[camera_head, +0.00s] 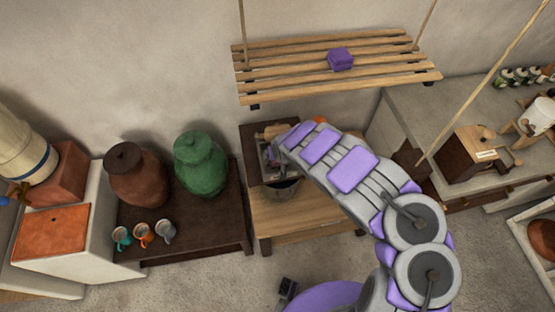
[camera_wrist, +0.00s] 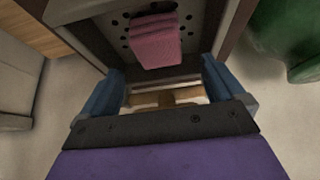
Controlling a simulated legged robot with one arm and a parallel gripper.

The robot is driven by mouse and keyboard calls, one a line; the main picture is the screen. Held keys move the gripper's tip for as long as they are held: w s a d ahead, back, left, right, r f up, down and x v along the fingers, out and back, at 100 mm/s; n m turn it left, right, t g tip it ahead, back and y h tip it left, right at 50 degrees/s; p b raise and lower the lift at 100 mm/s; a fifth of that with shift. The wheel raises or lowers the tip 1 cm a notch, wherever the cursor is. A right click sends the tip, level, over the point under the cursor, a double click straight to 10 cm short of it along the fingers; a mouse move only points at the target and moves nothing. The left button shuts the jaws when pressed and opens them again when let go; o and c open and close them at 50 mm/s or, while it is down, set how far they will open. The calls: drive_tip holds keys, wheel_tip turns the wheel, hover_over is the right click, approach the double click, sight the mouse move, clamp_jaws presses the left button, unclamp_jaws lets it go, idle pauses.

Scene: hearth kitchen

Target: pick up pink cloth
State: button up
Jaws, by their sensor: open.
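The pink cloth (camera_wrist: 155,42) lies folded on a grey perforated surface (camera_wrist: 113,40) inside a dark box-like frame, at the upper middle of the wrist view. My gripper (camera_wrist: 163,74) is open, with its blue fingers apart on the left and right. The cloth appears ahead of the fingers, and nothing is seen held between them. In the head view my gripper (camera_head: 270,154) is at the dark box (camera_head: 253,140) on the wooden table. I cannot make out the pink cloth there; my arm covers part of that area.
A slatted rack (camera_head: 290,70) hangs above, with a purple folded cloth (camera_head: 341,59) on it. Left of my arm, a green jar (camera_head: 201,165), a brown jar (camera_head: 136,178) and several mugs (camera_head: 143,234) stand on a dark table.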

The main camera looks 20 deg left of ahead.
drive_tip(key=b+x, duration=0.2)
drive_tip(key=x, duration=0.1)
drive_tip(key=shift+s+d+f+b, duration=0.2)
drive_tip(key=shift+b, duration=0.15)
drive_tip(key=shift+w+a+f+b, duration=0.35)
drive_tip(key=shift+a+f+b, duration=0.15)
drive_tip(key=shift+f+b, duration=0.05)
drive_tip(key=shift+d, duration=0.1)
drive_tip(key=shift+d+r, duration=0.15)
drive_tip(key=shift+c, duration=1.4)
drive_tip(key=c, duration=1)
drive_tip(key=shift+r, duration=0.1)
